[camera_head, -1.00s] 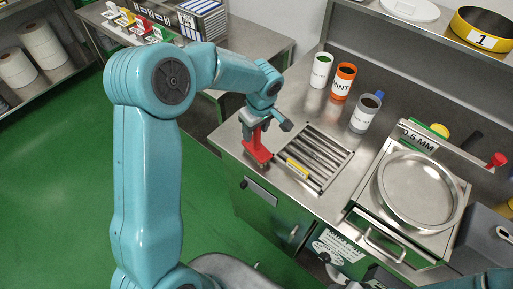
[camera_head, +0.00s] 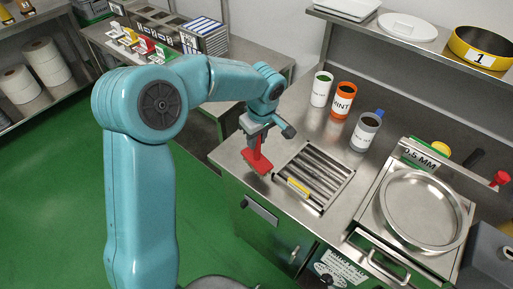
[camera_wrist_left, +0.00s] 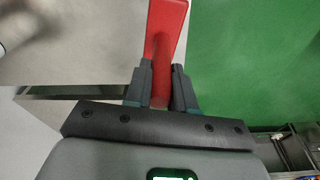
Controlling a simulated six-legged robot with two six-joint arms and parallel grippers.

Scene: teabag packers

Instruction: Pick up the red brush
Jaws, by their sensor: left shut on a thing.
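The red brush (camera_head: 257,160) is upright at the left corner of the steel counter, with its wide red end down. My left gripper (camera_head: 256,133) is shut on the upper part of the brush from above. In the left wrist view, the red brush (camera_wrist_left: 162,50) stands between the two dark fingers (camera_wrist_left: 160,88) of the gripper. Whether its lower end touches the counter I cannot tell. My right gripper does not show in these frames.
A slatted grate (camera_head: 314,176) with a yellow label lies right of the brush. White (camera_head: 321,89), orange (camera_head: 343,101) and grey (camera_head: 366,132) cups stand behind it. A round sieve (camera_head: 422,210) sits at the right. The green floor (camera_head: 215,235) is open at the left.

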